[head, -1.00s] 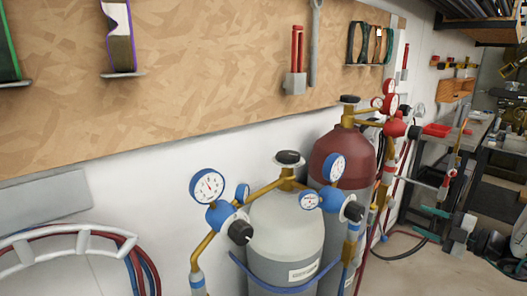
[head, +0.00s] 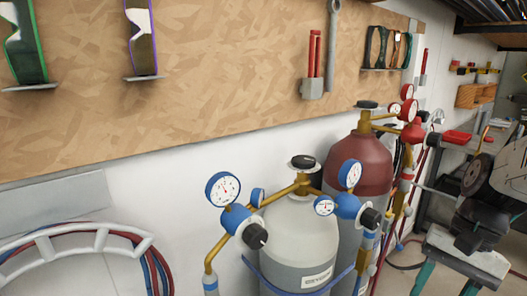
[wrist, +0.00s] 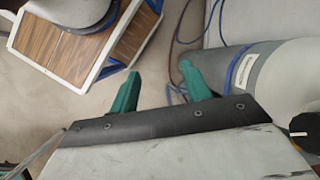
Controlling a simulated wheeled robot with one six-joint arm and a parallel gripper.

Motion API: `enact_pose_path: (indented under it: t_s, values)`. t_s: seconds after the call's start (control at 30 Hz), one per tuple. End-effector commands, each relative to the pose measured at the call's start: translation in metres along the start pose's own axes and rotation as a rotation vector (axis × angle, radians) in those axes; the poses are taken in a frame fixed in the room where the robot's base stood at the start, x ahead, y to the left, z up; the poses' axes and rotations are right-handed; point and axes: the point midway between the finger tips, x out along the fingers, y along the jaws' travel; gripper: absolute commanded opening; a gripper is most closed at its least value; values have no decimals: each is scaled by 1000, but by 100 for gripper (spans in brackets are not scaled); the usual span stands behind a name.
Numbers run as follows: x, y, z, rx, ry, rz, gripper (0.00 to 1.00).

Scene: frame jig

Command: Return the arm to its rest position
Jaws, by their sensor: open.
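My gripper (head: 437,289) is in the lower right of the head view, in front of the wall and bench area. Its pale plate and teal fingers show there, with the finger ends near the bottom edge. In the wrist view the two teal fingers (wrist: 159,72) stand apart with nothing between them. My arm's dark and light links come in from the right edge of the head view and hide part of the bench.
A grey gas cylinder (head: 297,235) with blue gauges and a red cylinder (head: 357,166) stand by the wall, left of my gripper. The grey one's labelled side seems to show in the wrist view (wrist: 248,75). Hoses (wrist: 178,45) lie on the floor.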

Motion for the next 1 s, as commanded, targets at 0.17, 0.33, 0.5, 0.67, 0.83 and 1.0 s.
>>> enact_pose_path:
  t_s: [0.17,0.33,0.5,0.67,0.83,1.0]
  values:
    - [-14,7,32,-394,183,173,47]
    - [-27,7,57,-589,324,261,47]
    - [-34,-2,78,-690,402,250,47]
    - [-34,-7,84,-724,412,247,47]
    - [-34,-7,84,-723,411,247,47]
    - [-34,-7,84,-722,410,247,47]
